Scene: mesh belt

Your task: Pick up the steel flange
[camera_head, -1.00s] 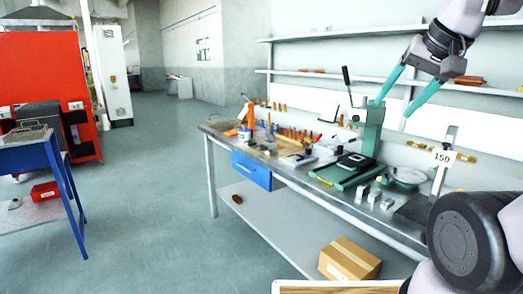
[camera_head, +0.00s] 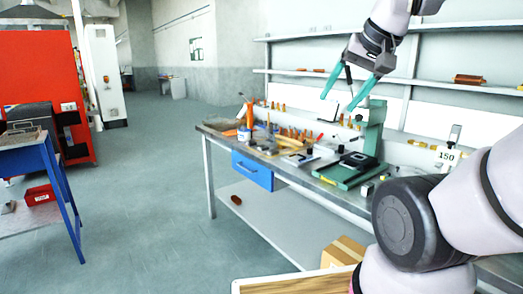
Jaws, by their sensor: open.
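I cannot make out the steel flange for certain among the small items on the workbench (camera_head: 215,127). My gripper (camera_head: 338,103) has two teal fingers spread apart with nothing between them. It hangs in the upper right of the head view, in front of the wall shelves and, in the picture, above the bench tools. My own arm hides the right part of the bench top.
A green press (camera_head: 372,135) stands on the bench, with small tools to its left. A blue drawer (camera_head: 252,171) hangs under the bench top. A cardboard box (camera_head: 343,252) is below. A blue-legged table (camera_head: 62,185) stands left; the floor between is open.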

